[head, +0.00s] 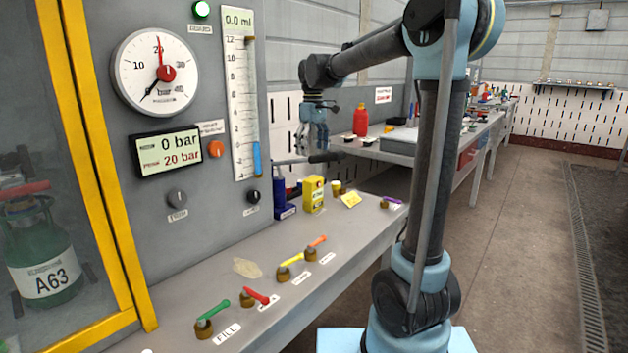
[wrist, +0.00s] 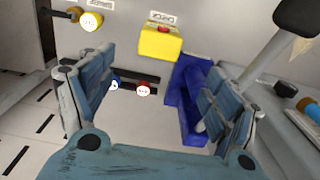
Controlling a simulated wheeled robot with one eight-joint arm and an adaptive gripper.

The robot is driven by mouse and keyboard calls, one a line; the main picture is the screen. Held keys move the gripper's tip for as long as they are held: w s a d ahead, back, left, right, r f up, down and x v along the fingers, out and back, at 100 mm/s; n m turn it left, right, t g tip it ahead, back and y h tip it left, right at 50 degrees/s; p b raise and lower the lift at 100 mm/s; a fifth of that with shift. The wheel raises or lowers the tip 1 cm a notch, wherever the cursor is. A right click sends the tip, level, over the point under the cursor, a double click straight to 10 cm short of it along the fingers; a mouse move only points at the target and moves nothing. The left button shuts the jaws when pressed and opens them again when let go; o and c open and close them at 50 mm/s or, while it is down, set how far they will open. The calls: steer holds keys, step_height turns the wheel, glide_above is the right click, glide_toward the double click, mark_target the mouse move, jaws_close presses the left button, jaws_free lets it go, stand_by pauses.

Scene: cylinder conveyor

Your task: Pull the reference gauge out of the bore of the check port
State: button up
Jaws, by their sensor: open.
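A yellow round piece with a white labelled face (wrist: 91,22) sits at a brass-coloured fitting (wrist: 62,13) at the top left of the wrist view. I take these for the reference gauge and check port; how deep it sits cannot be told. In the head view a small yellow-topped piece (head: 337,187) stands on the bench, apparently the same one. My gripper (head: 316,140) hangs above the back of the bench.
A yellow box (head: 314,194) and blue holder (head: 284,200) stand beside the yellow piece. A black-gripped lever (head: 325,157) extends near my gripper. Coloured valve handles (head: 290,259) line the bench front (head: 230,285). The gauge panel (head: 190,90) rises at left.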

mark_target(313, 179)
step_height(313, 179, down, 15)
stand_by(0.6)
steer(key=shift+c, duration=0.6)
steer(key=c, duration=1.5)
steer(key=shift+r, duration=0.3)
steer(key=shift+r, duration=0.25)
steer(key=shift+r, duration=0.65)
steer(key=shift+r, duration=0.3)
